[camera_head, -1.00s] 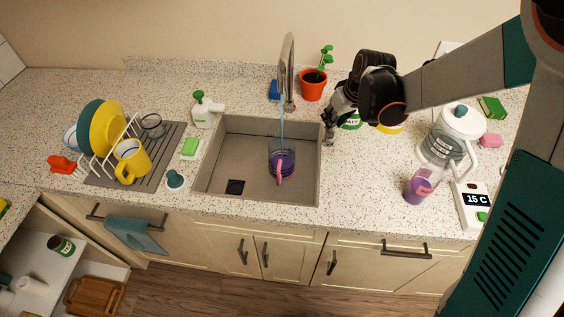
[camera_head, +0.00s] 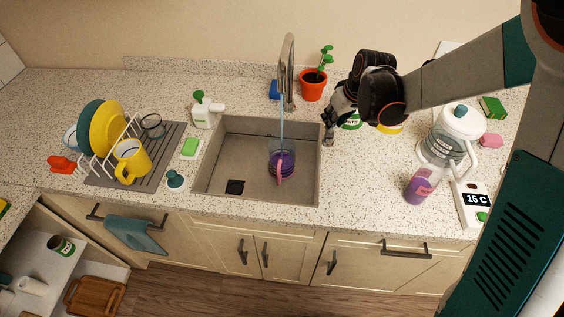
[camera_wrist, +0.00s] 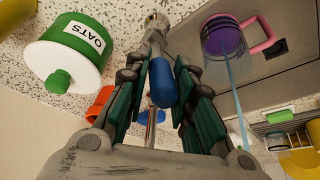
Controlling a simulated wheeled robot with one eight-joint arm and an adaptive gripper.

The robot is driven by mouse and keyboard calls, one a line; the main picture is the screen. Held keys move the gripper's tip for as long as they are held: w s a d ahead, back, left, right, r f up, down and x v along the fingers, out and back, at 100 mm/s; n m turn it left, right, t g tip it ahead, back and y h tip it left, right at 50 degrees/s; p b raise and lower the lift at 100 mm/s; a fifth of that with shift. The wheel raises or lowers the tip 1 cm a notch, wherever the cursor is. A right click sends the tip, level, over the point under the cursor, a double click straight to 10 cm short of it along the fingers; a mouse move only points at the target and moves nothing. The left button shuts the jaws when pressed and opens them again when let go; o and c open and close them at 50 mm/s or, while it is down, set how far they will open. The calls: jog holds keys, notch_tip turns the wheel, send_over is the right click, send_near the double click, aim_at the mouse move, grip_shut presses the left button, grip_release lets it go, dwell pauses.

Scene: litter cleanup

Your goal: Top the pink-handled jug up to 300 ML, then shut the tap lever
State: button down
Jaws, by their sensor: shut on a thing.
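The jug (camera_head: 282,163) stands in the sink under the tap (camera_head: 289,75), with purple contents and its pink handle toward the front. A thin stream of water runs into it. The jug also shows in the wrist view (camera_wrist: 222,38), with its pink handle (camera_wrist: 262,38). The level against its marks is too small to read. My gripper (camera_head: 328,138) is low at the sink's back right corner.
An oats tin (camera_wrist: 75,55) stands close to my gripper. A plant pot (camera_head: 313,88) is behind it. A white-lidded pitcher (camera_head: 452,135), a purple container (camera_head: 418,188) and a 15 C display (camera_head: 476,199) stand right. A dish rack (camera_head: 120,150) is left.

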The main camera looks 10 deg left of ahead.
jog(key=shift+a, duration=0.2)
dwell(0.3)
jog(key=shift+w+r, duration=0.15)
jog(key=shift+w, duration=0.35)
dwell(6.0)
jog(key=shift+w, duration=0.45)
jog(key=c, duration=1.8)
grip_release()
jog(key=shift+w, duration=0.25)
jog(key=shift+c, duration=0.2)
jog(key=o, duration=0.4)
